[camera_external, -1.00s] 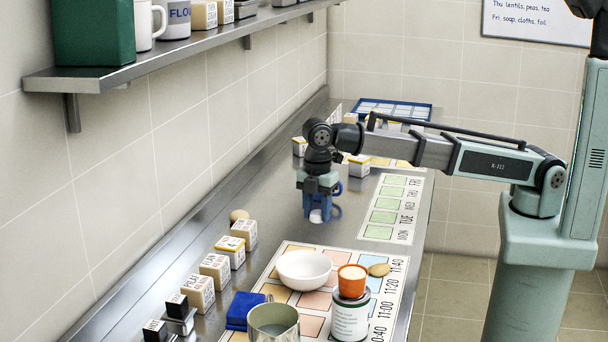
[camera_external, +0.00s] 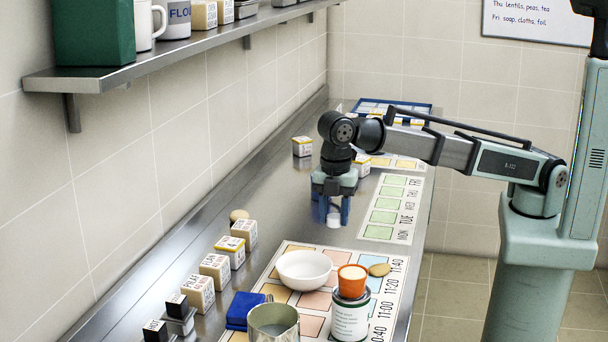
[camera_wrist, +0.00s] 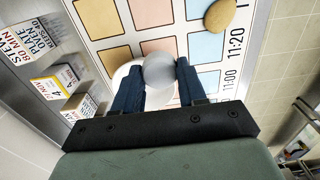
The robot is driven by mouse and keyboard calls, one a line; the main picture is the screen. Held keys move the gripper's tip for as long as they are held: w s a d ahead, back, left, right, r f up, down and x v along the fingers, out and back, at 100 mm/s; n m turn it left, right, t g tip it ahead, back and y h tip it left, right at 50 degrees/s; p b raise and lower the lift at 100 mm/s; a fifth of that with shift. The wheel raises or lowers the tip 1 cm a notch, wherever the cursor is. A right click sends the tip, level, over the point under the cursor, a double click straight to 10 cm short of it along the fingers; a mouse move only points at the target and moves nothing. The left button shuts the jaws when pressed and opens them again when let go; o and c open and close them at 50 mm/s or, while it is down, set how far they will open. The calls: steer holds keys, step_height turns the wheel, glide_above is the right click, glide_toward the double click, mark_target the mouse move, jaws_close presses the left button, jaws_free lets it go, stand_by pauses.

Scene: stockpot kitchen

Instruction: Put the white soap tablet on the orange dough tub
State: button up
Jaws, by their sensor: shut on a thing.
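My gripper (camera_external: 333,212) is shut on the white soap tablet (camera_external: 334,221) and holds it at its fingertips above the steel counter. In the wrist view the tablet (camera_wrist: 158,70) is a pale round shape between the blue fingers. The orange dough tub (camera_external: 351,285) has a pale top and sits on a white-labelled can (camera_external: 350,318), nearer the camera and slightly right of my gripper. I cannot make out the tub in the wrist view.
A white bowl (camera_external: 303,269) stands left of the tub on a coloured chart (camera_external: 316,300). A brownish oval (camera_external: 379,270) lies right of the tub. A metal pot (camera_external: 273,323) and blue block (camera_external: 243,310) stand in front. Labelled blocks (camera_external: 214,270) line the left.

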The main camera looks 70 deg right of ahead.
steer(key=s+a+r+n, duration=0.1)
steer(key=s+a+r, duration=0.35)
steer(key=a, duration=0.55)
steer(key=s+a+r+n, duration=0.25)
steer(key=s+a, duration=0.25)
steer(key=a, duration=0.5)
steer(key=m, duration=0.5)
glide_toward(353, 272)
steer(key=shift+f, duration=3.15)
steer(key=shift+f, duration=0.1)
steer(key=o, duration=1)
steer(key=shift+r, duration=3.85)
